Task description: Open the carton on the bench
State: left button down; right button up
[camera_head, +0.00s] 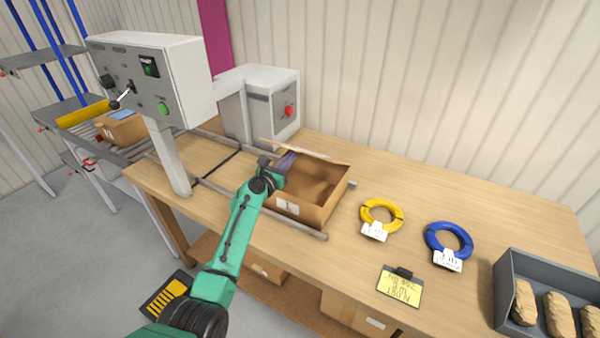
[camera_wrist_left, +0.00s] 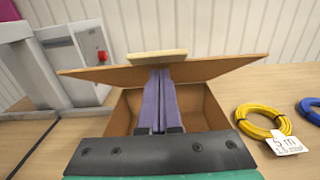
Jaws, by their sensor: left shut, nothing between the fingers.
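The brown cardboard carton (camera_head: 300,211) sits on the wooden bench (camera_head: 420,188), on grey rails. Its inside shows, and its back flap (camera_wrist_left: 215,69) stands raised behind the opening in the left wrist view. My left gripper (camera_head: 288,163) is over the carton's left side, its purple fingers shut together and empty. In the left wrist view the fingers (camera_wrist_left: 160,85) reach across the opening to the raised flap; whether they touch it I cannot tell. My arm hides the carton's left edge. My right gripper is not in view.
A control box (camera_head: 155,75) on a post and a grey machine (camera_head: 262,105) stand left of the carton. A yellow coil (camera_head: 382,212), a blue coil (camera_head: 450,240), a yellow note (camera_head: 400,287) and a grey tray (camera_head: 550,268) lie to the right. The bench's back right is clear.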

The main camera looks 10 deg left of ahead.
pick_arm(q)
jog(key=shift+w+r, duration=0.15)
jog(key=shift+w+d+r, duration=0.25)
jog(key=shift+w+r, duration=0.15)
jog(key=shift+w, duration=0.1)
jog(key=shift+w+d+r, duration=0.2)
jog(key=shift+w+r, duration=0.2)
jog(key=shift+w, duration=0.05)
jog(key=shift+w+d+r+b, duration=0.35)
jog(key=shift+w+r+b, duration=0.25)
jog(key=shift+w, duration=0.25)
jog(key=shift+w+d+r+b, duration=0.3)
jog(key=shift+w+r+b, duration=0.3)
jog(key=shift+w+b, duration=0.2)
jog(key=w+b, duration=0.1)
jog(key=w+r+b, duration=0.1)
jog(key=b, duration=0.1)
jog(key=shift+d+r, duration=0.15)
jog(key=shift+d, duration=0.25)
jog(key=shift+w+r, duration=0.15)
jog(key=shift+r, duration=0.25)
